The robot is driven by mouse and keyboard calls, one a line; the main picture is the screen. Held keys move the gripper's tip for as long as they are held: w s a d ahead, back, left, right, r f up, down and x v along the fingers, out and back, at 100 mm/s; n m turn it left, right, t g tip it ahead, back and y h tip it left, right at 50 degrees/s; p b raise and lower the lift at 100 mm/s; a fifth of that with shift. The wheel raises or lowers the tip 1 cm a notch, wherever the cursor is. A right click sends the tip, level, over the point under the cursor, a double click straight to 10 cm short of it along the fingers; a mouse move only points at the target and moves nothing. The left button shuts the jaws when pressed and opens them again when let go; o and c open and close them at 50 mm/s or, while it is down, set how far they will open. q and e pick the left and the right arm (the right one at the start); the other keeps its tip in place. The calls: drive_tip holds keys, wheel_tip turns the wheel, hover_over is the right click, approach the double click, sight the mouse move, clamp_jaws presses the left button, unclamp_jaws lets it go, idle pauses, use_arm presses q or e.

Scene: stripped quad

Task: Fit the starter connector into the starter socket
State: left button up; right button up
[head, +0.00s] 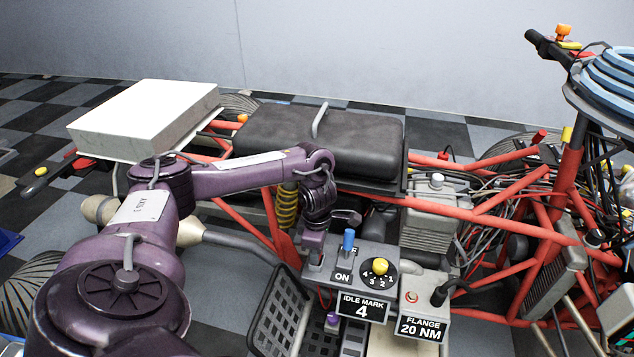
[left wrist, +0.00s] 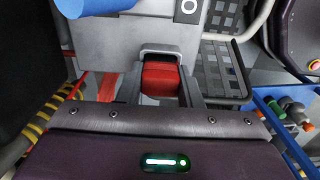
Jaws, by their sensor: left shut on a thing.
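My left gripper (head: 314,250) points down at the left end of the grey control box. In the left wrist view its two fingers (left wrist: 160,88) are shut on a red block, which I take to be the starter connector (left wrist: 161,80). A grey hooded frame (left wrist: 161,52) on the box, likely the starter socket, sits right at the far end of the red block. I cannot tell whether the block is inside it or only against it. In the head view the gripper hides the connector. My right gripper is not in view.
The grey control box carries a blue lever (head: 348,241), a yellow-knobbed dial (head: 380,267) and an IDLE MARK 4 plate (head: 361,307). The flange box (head: 422,293) stands to its right. Red frame tubes (head: 465,207) and a black seat (head: 310,138) lie behind. A footrest (head: 278,312) is close below.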

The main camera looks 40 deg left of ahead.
use_arm(q)
drive_tip(key=shift+f+b, duration=0.35)
drive_tip(key=shift+f, duration=0.1)
drive_tip(key=o, duration=1.1)
drive_tip(key=shift+c, duration=0.2)
wheel_tip(320, 180, up, 8)
drive_tip(key=p, duration=0.3)
drive_tip(key=shift+f, duration=0.1)
